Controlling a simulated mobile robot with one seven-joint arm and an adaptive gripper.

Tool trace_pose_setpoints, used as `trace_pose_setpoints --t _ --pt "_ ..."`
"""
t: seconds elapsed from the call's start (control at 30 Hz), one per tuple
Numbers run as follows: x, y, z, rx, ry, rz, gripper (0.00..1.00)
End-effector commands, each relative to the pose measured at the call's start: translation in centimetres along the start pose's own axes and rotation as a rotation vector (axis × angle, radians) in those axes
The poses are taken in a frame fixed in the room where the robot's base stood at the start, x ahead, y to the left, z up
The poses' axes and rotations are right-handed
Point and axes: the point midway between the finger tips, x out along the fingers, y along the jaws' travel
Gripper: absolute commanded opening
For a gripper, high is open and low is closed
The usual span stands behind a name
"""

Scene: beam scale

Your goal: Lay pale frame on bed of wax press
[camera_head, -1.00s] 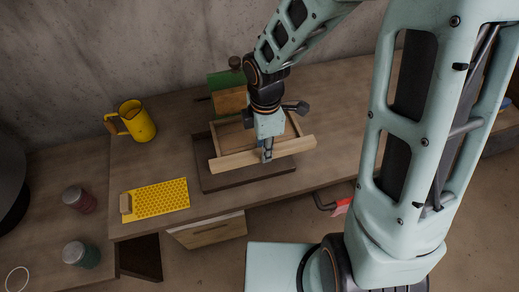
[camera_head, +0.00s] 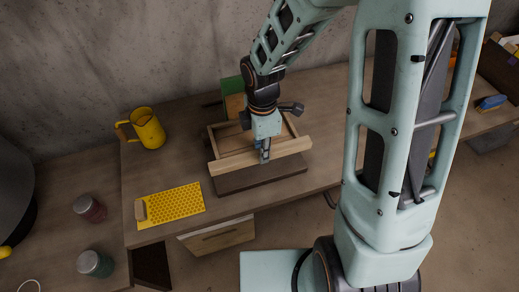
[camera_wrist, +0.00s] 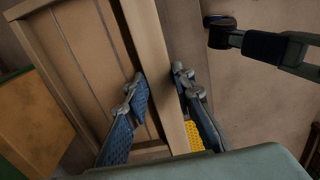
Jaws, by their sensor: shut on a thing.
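The pale wooden frame (camera_head: 288,147) has one long bar that overhangs at both ends. My gripper (camera_head: 264,156) points down and is shut on that bar near its middle. In the wrist view my gripper's blue pads (camera_wrist: 163,105) sit on either side of the pale bar (camera_wrist: 150,60). The frame is over a dark brown board (camera_head: 262,179) on the bench; I cannot tell whether it touches. Behind it stands a green and wooden piece (camera_head: 231,86), partly hidden by the frame and my arm. I cannot tell which part is the press bed.
A yellow perforated sheet (camera_head: 175,204) with a wooden block at its end lies front left on the bench (camera_head: 195,130). A yellow jug (camera_head: 149,129) stands at the back left. Two jars (camera_head: 90,208) (camera_head: 95,263) stand further left. A drawer (camera_head: 218,236) is open below the bench's front edge.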

Motion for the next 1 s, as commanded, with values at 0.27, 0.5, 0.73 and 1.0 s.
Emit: trace_pose_setpoints --t 0.27,0.5,0.73,1.0 --pt "0.0 0.1 0.1 0.001 0.000 0.001 0.00" --pt "0.0 0.0 0.1 0.001 0.000 0.007 0.00" --pt "1.7 0.0 0.1 0.001 0.000 0.006 0.00" --pt "4.9 0.0 0.0 0.001 0.000 0.005 0.00"
